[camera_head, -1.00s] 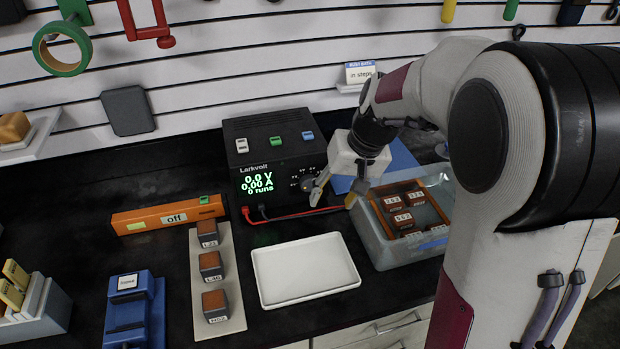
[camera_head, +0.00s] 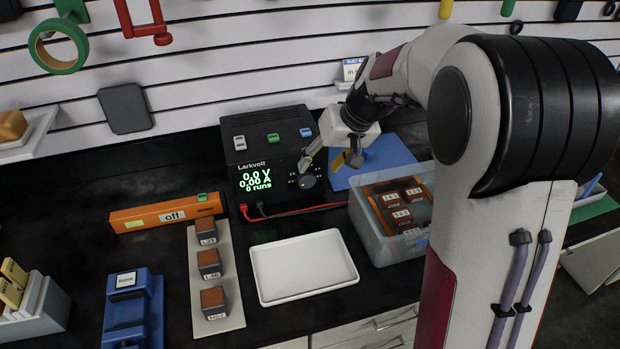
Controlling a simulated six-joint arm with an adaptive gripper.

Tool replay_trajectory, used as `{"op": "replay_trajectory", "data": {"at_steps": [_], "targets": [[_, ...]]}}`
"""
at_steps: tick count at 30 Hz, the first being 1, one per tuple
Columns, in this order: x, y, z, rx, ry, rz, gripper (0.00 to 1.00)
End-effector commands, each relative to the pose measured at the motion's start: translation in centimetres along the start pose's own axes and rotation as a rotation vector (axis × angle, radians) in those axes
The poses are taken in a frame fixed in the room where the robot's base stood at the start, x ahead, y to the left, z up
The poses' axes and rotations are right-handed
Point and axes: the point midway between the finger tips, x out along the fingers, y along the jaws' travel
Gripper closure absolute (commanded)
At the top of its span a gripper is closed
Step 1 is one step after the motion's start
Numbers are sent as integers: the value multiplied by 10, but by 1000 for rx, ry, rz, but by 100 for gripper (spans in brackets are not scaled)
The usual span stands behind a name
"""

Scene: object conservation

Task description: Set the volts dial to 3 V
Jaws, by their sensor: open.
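The black power supply (camera_head: 233,156) marked Larkvolt stands at the back of the bench. Its green display (camera_head: 254,181) reads 0.0 V, 0.00 A and 0 runs. The round volts dial (camera_head: 307,181) is at the right of its front face, with small marks around it that are too small to read. My gripper (camera_head: 328,161) is open and empty, at the right front of the supply. One finger is close to the dial's upper edge; I cannot tell whether it touches. The other finger is off to the right over a blue mat.
White, green and blue switches (camera_head: 273,138) sit on top of the supply. Red and black leads (camera_head: 290,210) run from its lower front. A clear bin (camera_head: 383,235) with labelled blocks stands to the right. A white tray (camera_head: 303,268) in front is empty. An orange bar (camera_head: 165,216) marked off lies left.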

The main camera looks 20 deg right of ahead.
Motion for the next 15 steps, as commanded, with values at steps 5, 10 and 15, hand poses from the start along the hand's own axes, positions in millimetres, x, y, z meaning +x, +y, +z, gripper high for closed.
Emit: {"op": "replay_trajectory", "data": {"at_steps": [5, 10, 15], "targets": [[9, 0, 0, 0, -2, -1, 54], [25, 0, 1, 0, -3, -1, 54], [45, 0, 1, 1, -3, -1, 54]]}}
